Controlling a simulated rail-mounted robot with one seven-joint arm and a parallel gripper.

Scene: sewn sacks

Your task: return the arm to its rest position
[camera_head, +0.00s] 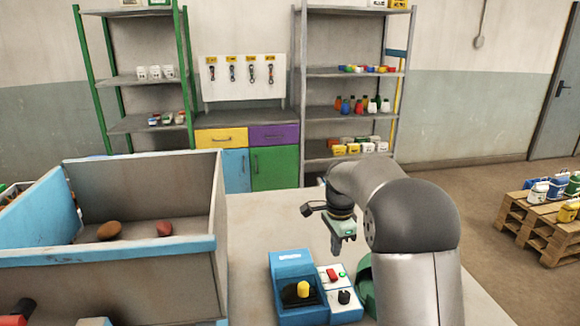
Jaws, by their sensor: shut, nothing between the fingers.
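My arm rises at the lower right and bends over the table. My gripper (344,246) hangs from it, fingers pointing down, above the pale table (254,222) and behind the small devices. The fingers look close together and nothing shows between them. The fingertips are small in this view.
A blue-edged bin (110,250) at left holds a brown lump (109,230) and a reddish one (164,228). A blue device (293,290) with a yellow knob and a white control box (338,291) stand near my arm. Shelves and cabinets line the wall; a pallet (540,225) stands right.

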